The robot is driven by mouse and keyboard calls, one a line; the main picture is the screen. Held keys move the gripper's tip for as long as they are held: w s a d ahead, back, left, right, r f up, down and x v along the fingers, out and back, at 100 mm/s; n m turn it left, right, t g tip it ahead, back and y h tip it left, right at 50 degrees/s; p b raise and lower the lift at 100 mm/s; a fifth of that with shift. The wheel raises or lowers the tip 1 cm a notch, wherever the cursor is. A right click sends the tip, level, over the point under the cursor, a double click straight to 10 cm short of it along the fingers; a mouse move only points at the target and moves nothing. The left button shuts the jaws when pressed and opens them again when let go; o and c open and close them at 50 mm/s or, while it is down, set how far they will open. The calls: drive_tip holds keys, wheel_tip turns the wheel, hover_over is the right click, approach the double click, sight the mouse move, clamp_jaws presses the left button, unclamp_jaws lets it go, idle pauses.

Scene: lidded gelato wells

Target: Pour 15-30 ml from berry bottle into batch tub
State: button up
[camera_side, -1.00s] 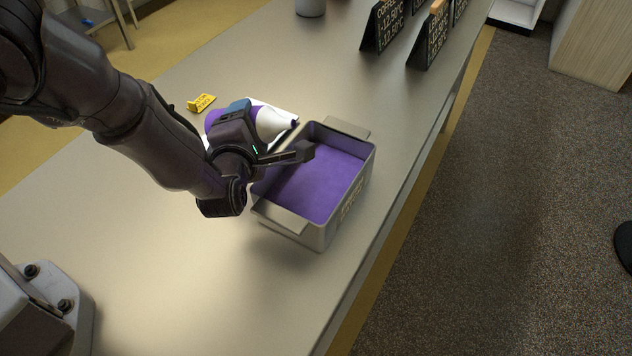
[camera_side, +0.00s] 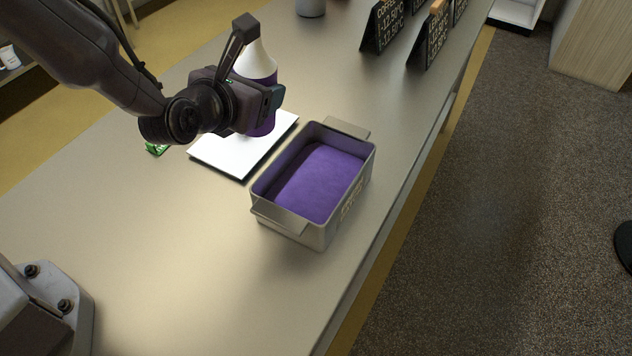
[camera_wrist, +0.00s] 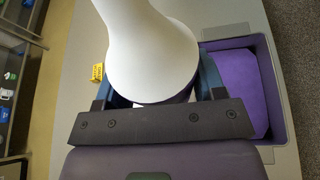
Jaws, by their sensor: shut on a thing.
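The bottle (camera_side: 255,62), purple below with a white tapered top, is upright in my gripper (camera_side: 264,97). Its white top (camera_wrist: 150,50) fills much of the wrist view, with the jaws shut around the body below it. The side view shows the bottle in front of a white flat plate (camera_side: 228,156); I cannot tell the gap beneath it. No lettering shows on the bottle. The batch tub (camera_side: 318,233), a grey metal box with end handles, stands to its right on the counter, apart from it. It holds a purple mass (camera_side: 318,182), also seen in the wrist view (camera_wrist: 240,85).
A small green item (camera_side: 157,148) shows partly behind my arm. A yellow sign (camera_wrist: 97,72) is in the wrist view. Black lettered signs (camera_side: 383,25) and a grey cup (camera_side: 310,7) stand at the back. The near counter is clear; its edge lies right of the tub.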

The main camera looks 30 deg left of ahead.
drive_tip(key=shift+d+f+n+h, duration=0.15)
drive_tip(key=shift+d+n+h, duration=0.15)
drive_tip(key=shift+n, duration=0.2)
drive_tip(key=a+r, duration=0.4)
drive_tip(key=a, duration=0.2)
drive_tip(key=shift+s, duration=0.35)
drive_tip(key=shift+f, duration=0.1)
drive_tip(key=s+a+r+n+y, duration=0.2)
drive_tip(key=s+a+r+y, duration=0.1)
drive_tip(key=a+r, duration=0.5)
drive_tip(key=shift+s+a+r+n+g, duration=0.15)
drive_tip(key=shift+a+r+n+g, duration=0.2)
drive_tip(key=shift+a, duration=0.75)
